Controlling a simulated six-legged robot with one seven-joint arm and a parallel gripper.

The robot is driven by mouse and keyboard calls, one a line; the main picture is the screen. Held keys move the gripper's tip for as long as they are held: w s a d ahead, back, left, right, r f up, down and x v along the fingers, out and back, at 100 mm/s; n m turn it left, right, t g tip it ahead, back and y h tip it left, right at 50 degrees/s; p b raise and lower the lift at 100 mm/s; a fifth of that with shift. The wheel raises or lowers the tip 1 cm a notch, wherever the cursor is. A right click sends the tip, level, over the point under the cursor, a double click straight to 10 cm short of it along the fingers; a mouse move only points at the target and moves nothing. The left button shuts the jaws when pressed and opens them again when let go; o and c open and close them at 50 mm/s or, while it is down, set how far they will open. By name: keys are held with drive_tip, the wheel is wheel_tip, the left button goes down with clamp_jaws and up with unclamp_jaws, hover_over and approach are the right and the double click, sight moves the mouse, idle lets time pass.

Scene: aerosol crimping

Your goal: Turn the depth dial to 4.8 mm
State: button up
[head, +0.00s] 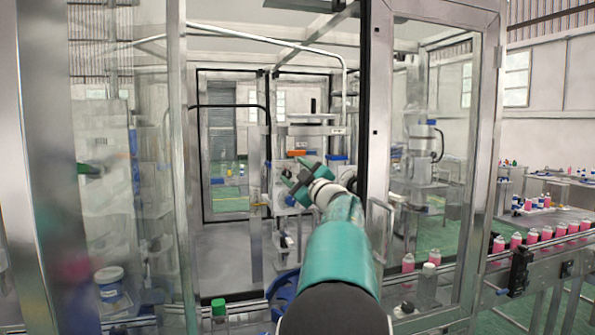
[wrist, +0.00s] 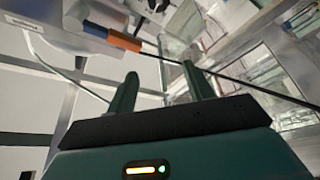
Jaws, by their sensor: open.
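My gripper (head: 297,172) is in the machine's open doorway in the head view, at the end of my teal arm. In the wrist view its two green fingers (wrist: 160,82) stand apart with nothing between them. No dial face or millimetre scale can be made out in either view, so I cannot tell the depth dial or its setting. A grey machine head (head: 310,131) stands behind my gripper. An orange piece (head: 297,153) sits under that head. The wrist view shows an orange piece (wrist: 124,40) with a blue end (wrist: 95,28), beyond the left finger and apart from it.
A framed glass door (head: 433,130) stands right of the opening, and glass panels stand at left. A conveyor with pink bottles (head: 546,233) runs at lower right. A green-capped bottle (head: 218,306) and a blue wheel (head: 283,290) are low in front. A thin dark rod (wrist: 235,79) crosses the wrist view.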

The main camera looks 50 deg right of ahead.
drive_tip(key=shift+s+a+r, duration=0.35)
drive_tip(key=shift+s+a, duration=0.15)
drive_tip(key=shift+s, duration=0.1)
drive_tip(key=shift+s+a+r, duration=0.3)
drive_tip(key=shift+s+a, duration=0.15)
drive_tip(key=shift+s, duration=0.1)
drive_tip(key=n+g+h, duration=0.4)
drive_tip(key=n+g, duration=0.1)
drive_tip(key=n, duration=2.5)
approach(291, 201)
drive_tip(key=shift+x, duration=4.65)
